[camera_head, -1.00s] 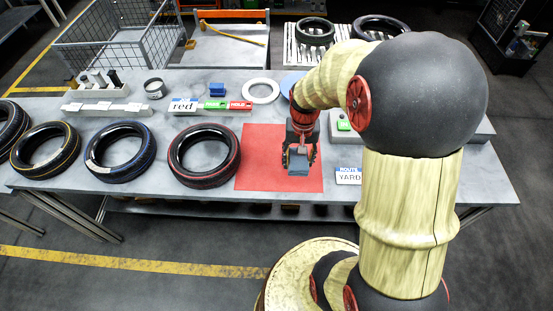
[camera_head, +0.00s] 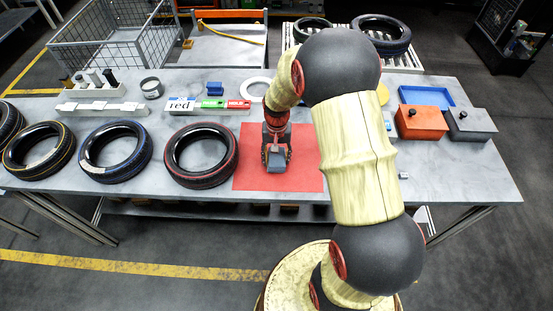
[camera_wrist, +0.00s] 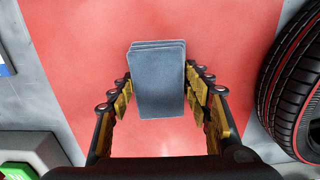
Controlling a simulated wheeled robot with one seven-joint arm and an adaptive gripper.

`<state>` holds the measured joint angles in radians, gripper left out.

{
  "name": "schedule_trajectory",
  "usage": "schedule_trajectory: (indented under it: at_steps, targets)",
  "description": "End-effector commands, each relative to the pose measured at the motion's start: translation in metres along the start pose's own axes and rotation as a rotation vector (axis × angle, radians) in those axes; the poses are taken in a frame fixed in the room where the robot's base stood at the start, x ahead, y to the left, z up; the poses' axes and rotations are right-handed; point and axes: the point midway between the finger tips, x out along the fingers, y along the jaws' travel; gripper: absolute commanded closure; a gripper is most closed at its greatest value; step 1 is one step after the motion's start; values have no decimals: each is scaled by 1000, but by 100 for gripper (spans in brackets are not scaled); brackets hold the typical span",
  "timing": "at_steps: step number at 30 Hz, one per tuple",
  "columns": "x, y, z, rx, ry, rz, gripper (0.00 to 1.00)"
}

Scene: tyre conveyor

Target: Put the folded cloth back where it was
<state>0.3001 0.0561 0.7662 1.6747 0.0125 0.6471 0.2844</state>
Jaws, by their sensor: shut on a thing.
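The folded cloth (camera_wrist: 157,88) is a small grey-blue layered block between the fingers of my gripper (camera_wrist: 160,72) in the wrist view. My gripper is shut on it. In the head view my gripper (camera_head: 277,152) holds the cloth (camera_head: 277,163) over the red mat (camera_head: 308,178), near the middle of the mat. I cannot tell whether the cloth touches the mat or hangs just above it. My arm hides the right part of the mat in the head view.
A red-striped tyre (camera_head: 201,155) lies just left of the mat, with more tyres further left. An orange box (camera_head: 421,122), a grey box (camera_head: 470,123) and a blue tray (camera_head: 427,96) stand at right.

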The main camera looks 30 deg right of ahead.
Motion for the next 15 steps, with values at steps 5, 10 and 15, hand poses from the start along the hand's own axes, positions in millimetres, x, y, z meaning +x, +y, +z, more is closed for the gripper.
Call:
schedule_trajectory:
  at_steps: [5,10,15]
  targets:
    - [3,0,-1,0,2,-1,83]
    - [4,0,0,0,1,0,83]
    - [6,0,0,0,1,0,46]
